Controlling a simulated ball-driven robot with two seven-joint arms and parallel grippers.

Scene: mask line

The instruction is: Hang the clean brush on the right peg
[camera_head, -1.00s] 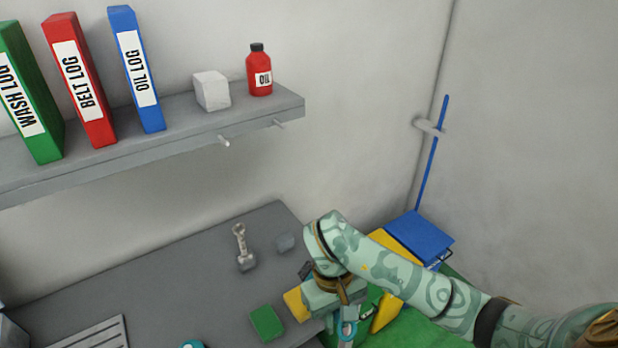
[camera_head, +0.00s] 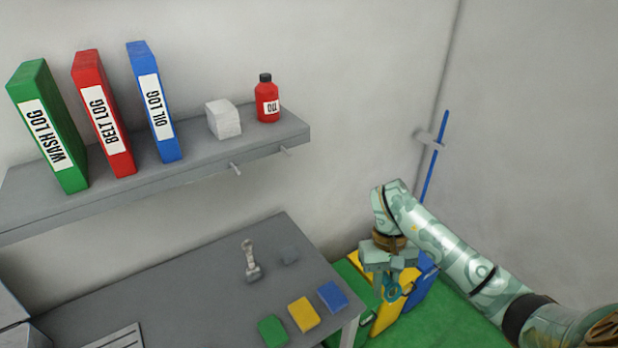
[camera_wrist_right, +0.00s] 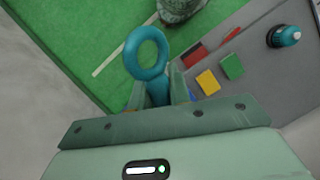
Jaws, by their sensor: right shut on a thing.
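My right gripper (camera_head: 391,278) is shut on a teal thing with a ring-shaped end (camera_head: 391,290), likely the brush. It hangs beyond the table's right edge. In the right wrist view the teal ring (camera_wrist_right: 147,52) sticks out from between the fingers; no bristles show. Two short pegs stick out from the shelf's front edge. The left peg (camera_head: 235,169) and the right peg (camera_head: 286,151) both look empty. The gripper is below and to the right of the right peg, well apart. My left gripper is out of view.
The shelf (camera_head: 180,187) holds binders, a white block (camera_head: 223,119) and a red oil bottle (camera_head: 267,98). Green, yellow (camera_head: 303,314) and blue (camera_head: 332,297) flat pieces lie on the table. Yellow and blue objects stand behind my right arm. The wall below the pegs is clear.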

